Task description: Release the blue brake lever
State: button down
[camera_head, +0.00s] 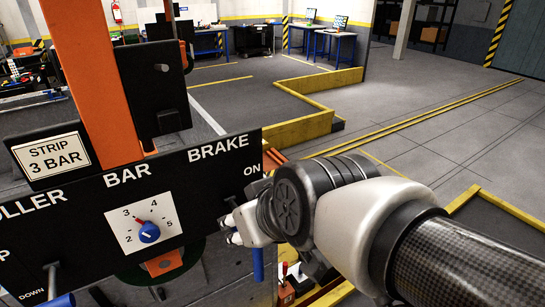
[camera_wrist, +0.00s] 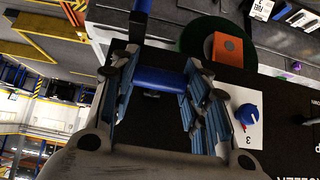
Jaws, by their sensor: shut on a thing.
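The black control panel (camera_head: 90,215) has a BRAKE section at its right end, with the ON label (camera_head: 251,170) at the upper right. My gripper (camera_head: 232,228) is at this section, below the ON label. In the wrist view, the blue brake lever (camera_wrist: 158,79) is a short blue cylinder lying crosswise between the fingers of my gripper (camera_wrist: 156,92), which is shut on it. In the head view, my gripper and wrist hide the lever's grip and the lower part of the brake scale.
A BAR dial (camera_head: 149,232) with a blue knob is left of the brake; it also shows in the wrist view (camera_wrist: 248,114). A blue upright piece (camera_head: 258,263) hangs below my wrist. An orange post (camera_head: 95,80) rises behind the panel. Open floor lies right.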

jog(key=shift+f+t+y+b, duration=0.4)
jog(key=shift+f+t+b, duration=0.2)
jog(key=shift+b, duration=1.6)
jog(key=c, duration=0.9)
grip_release()
jog(key=v, duration=1.2)
jog(key=shift+d+f, duration=0.15)
